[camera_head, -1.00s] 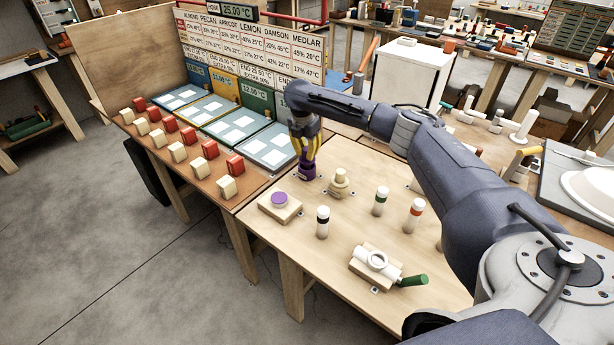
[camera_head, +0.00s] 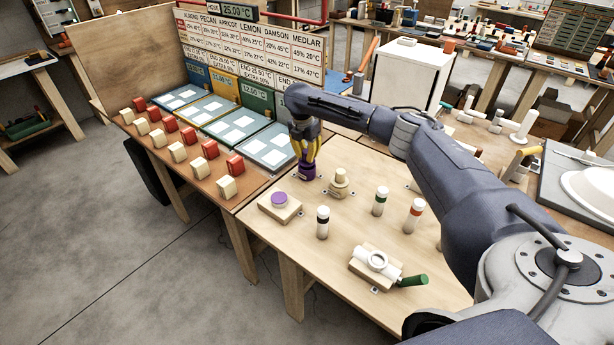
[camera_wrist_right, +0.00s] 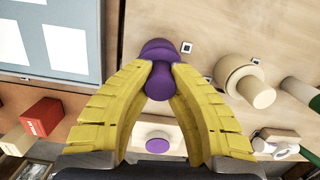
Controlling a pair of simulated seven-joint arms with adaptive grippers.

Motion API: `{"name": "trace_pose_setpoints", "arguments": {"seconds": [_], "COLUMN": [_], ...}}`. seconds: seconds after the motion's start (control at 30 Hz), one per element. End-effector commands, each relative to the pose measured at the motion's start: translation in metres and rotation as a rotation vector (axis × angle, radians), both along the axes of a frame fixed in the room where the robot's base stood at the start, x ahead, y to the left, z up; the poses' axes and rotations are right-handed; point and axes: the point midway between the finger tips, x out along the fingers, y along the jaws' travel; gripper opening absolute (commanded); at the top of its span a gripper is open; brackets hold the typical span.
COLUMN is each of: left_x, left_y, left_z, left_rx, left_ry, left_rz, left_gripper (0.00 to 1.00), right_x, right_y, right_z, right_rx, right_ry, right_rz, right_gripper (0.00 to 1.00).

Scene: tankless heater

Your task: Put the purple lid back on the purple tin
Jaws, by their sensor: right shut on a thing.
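My right gripper (camera_head: 312,158) is shut on the narrow knob of the purple lid (camera_wrist_right: 160,82); its yellow fingers (camera_wrist_right: 163,68) pinch it from both sides. A wider purple body, which looks like the purple tin (camera_head: 307,172), stands on the table directly below the fingers and also shows beyond the knob in the wrist view (camera_wrist_right: 159,48). The lid is at the tin's top. I cannot tell whether it is fully seated, as the fingers and knob hide the seam. My left gripper is not in view.
A wooden block with a purple disc (camera_head: 279,199) sits in front of the tin. A beige knobbed tin (camera_head: 340,184) stands close on the right. Sloped panels (camera_head: 268,147) lie to the left.

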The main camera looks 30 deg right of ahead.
Motion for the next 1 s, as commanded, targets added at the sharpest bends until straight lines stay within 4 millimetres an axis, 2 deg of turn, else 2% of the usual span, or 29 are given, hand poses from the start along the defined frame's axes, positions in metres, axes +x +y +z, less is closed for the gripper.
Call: {"name": "trace_pose_setpoints", "arguments": {"seconds": [1.0], "left_x": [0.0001], "left_y": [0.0], "left_z": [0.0], "left_rx": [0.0], "left_ry": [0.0], "left_rz": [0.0], "left_gripper": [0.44], "right_x": [0.0002], "right_y": [0.0001], "right_z": [-0.0101], "right_rx": [0.0], "right_ry": [-0.001], "right_rz": [-0.001], "right_gripper": [0.0]}}
